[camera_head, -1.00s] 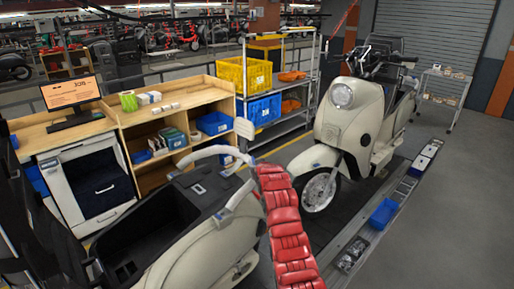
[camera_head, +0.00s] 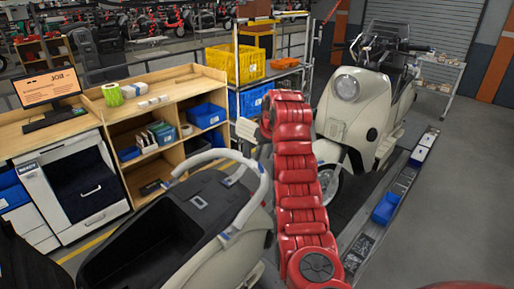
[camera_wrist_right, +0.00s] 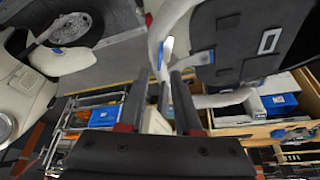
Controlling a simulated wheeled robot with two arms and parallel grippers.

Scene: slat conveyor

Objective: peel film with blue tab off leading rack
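A beige scooter (camera_head: 215,255) stands close by in the head view, with an open black compartment. A pale curved rack rail (camera_head: 262,172) runs round its end. Small blue marks show on it, one a blue tab (camera_head: 227,236) low on the rail. In the right wrist view the rail (camera_wrist_right: 178,12) curves ahead of the fingers, with a blue tab (camera_wrist_right: 160,56) on it. I cannot make out the film. My right gripper (camera_wrist_right: 158,78) is open, its dark fingers apart, near the rail; no grip shows. My red right arm hides it in the head view. My left gripper is not in view.
A second beige scooter (camera_head: 350,110) stands beyond my right arm. A low rail with a blue bin (camera_head: 386,208) runs along its right. A wooden bench (camera_head: 170,95) with a monitor (camera_head: 48,90) stands left. Grey floor (camera_head: 460,200) is clear at right.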

